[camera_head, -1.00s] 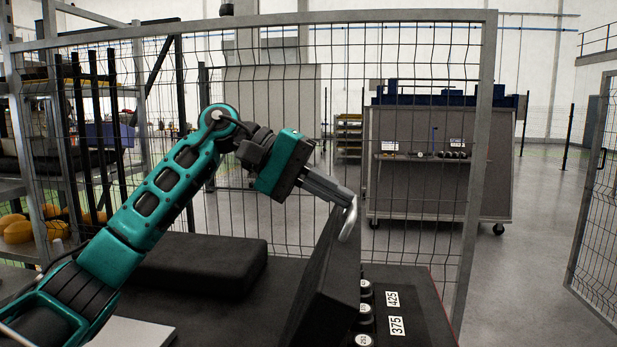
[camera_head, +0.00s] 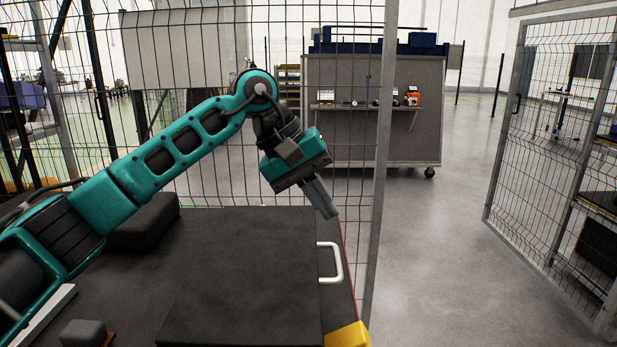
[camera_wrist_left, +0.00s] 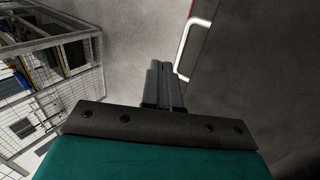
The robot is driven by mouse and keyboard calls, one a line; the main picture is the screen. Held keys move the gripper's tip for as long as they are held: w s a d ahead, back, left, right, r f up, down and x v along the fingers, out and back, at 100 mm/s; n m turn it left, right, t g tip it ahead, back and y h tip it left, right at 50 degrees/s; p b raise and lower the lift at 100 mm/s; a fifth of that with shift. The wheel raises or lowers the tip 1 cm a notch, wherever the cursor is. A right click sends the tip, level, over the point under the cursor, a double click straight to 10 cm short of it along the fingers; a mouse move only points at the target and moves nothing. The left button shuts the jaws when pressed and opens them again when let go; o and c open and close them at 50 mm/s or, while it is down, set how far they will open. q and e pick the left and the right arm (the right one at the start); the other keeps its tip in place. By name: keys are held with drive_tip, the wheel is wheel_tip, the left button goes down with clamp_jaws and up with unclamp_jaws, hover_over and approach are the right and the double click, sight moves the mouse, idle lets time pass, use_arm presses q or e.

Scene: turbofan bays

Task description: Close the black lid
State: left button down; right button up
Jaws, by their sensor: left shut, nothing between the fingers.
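The black lid (camera_head: 245,275) lies flat on the dark table, with its white handle (camera_head: 337,262) at its right edge. The numbered items seen earlier beside it are hidden from view. My left gripper (camera_head: 325,206) is above and just beyond the lid's far right corner, fingers together and empty, apart from the handle. In the left wrist view the shut fingers (camera_wrist_left: 162,88) show beside the handle (camera_wrist_left: 188,45) and the dark lid surface (camera_wrist_left: 260,80). My right gripper is in neither view.
A wire mesh fence with a grey post (camera_head: 381,150) stands behind the table. A grey wheeled cabinet (camera_head: 375,110) is beyond it. A yellow block (camera_head: 347,336) sits at the lid's near right corner, and a small dark block (camera_head: 83,333) at front left. Open floor lies right.

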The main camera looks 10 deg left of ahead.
use_arm(q)
drive_tip(key=b+x, duration=0.1)
drive_tip(key=x, duration=0.1)
drive_tip(key=b+x, duration=0.1)
drive_tip(key=x, duration=0.2)
drive_tip(key=a+b+x, duration=0.1)
drive_tip(key=x, duration=0.1)
drive_tip(key=shift+d+f, duration=0.2)
drive_tip(key=shift+f, duration=0.4)
drive_tip(key=shift+d+f+b, duration=0.1)
drive_tip(key=shift+f+b, duration=0.3)
drive_tip(key=shift+d+f, duration=0.15)
drive_tip(key=shift+f, duration=0.3)
drive_tip(key=shift+r, duration=0.1)
